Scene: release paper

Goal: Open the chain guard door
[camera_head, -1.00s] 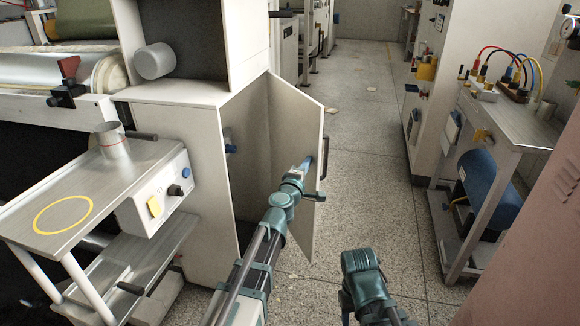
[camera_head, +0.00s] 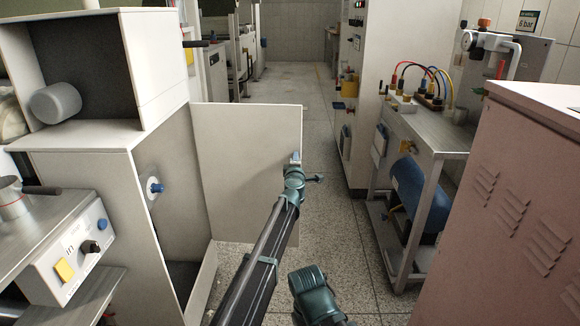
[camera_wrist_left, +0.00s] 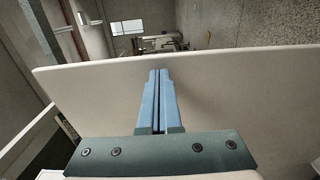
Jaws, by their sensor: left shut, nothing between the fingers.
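The chain guard door (camera_head: 240,150) is a flat white panel, swung wide open on the right side of the white cabinet (camera_head: 85,200). The opening shows a dark interior floor. My left gripper (camera_head: 296,157) is at the door's inner face, close to its free edge. In the left wrist view, its blue fingers (camera_wrist_left: 158,95) are shut together with nothing between them, lying over the pale panel (camera_wrist_left: 230,95). I cannot tell whether they touch it. A teal part of my right arm shows at the bottom; its fingers do not show.
A metal cart (camera_head: 440,140) with a blue cylinder (camera_head: 420,196) stands to the right, with a pink vented cabinet (camera_head: 520,190) nearer. The speckled floor aisle (camera_head: 300,90) beyond the door is clear.

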